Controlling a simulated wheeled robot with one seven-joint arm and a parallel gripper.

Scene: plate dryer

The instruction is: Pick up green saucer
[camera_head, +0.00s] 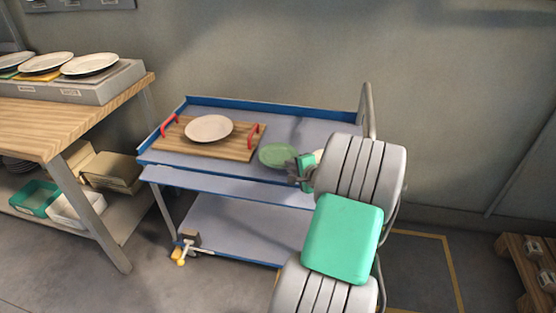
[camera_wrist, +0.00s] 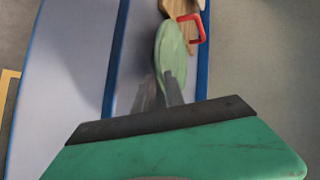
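The green saucer (camera_head: 277,155) lies roughly flat at the front of the cart top, just right of the wooden board. My gripper (camera_head: 294,172) is at its right front edge, with the fingertips close to or at the rim. In the wrist view the green saucer (camera_wrist: 170,42) is seen at a slant, its near edge meeting the fingertips of my gripper (camera_wrist: 171,78). The fingers look close together. Whether they are closed on the rim, and whether the saucer touches the cart, I cannot tell.
A wooden board (camera_head: 175,140) with red handles carries a white plate (camera_head: 209,128) on the blue-edged cart (camera_head: 290,107). A wooden table (camera_head: 60,125) at left holds a grey rack (camera_head: 110,85) with several plates. The cart top behind the saucer is clear.

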